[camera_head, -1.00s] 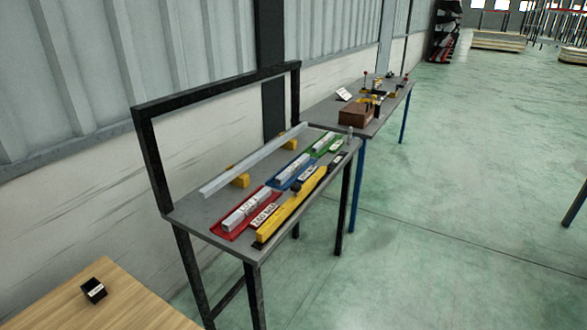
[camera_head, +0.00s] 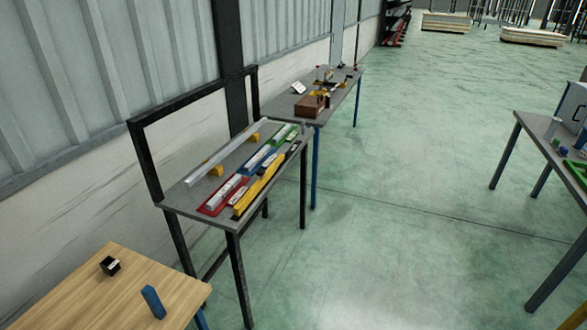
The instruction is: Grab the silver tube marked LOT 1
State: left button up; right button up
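A silver tube (camera_head: 223,188) lies on the red tray (camera_head: 207,210) at the near end of the grey bench (camera_head: 180,196). Its lettering is too small to read now; in the earlier view the tube on the red tray shows blurred white-label writing. Other silver tubes lie on the blue tray (camera_head: 249,168) and the green tray (camera_head: 273,140) farther along. A long silver bar (camera_head: 228,152) rests on yellow blocks at the back of the bench. Neither of my grippers is in view.
A yellow bar (camera_head: 258,186) lies along the bench's front edge. A black frame (camera_head: 148,165) rises behind. A wooden table (camera_head: 100,285) holds a black box (camera_head: 110,266) and a blue block (camera_head: 153,302). Another table (camera_head: 545,150) stands at right. The green floor (camera_head: 400,210) between is clear.

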aim_at(258, 157)
jog(key=z, duration=0.25)
jog(key=k, duration=0.65)
jog(key=z, duration=0.65)
jog(key=i, duration=1.8)
jog(key=u, duration=0.35)
jog(key=i, duration=1.45)
jog(key=u, duration=1.65)
jog(key=i, duration=0.85)
jog(key=u, duration=0.9)
jog(key=i, duration=0.2)
jog(key=u, duration=0.25)
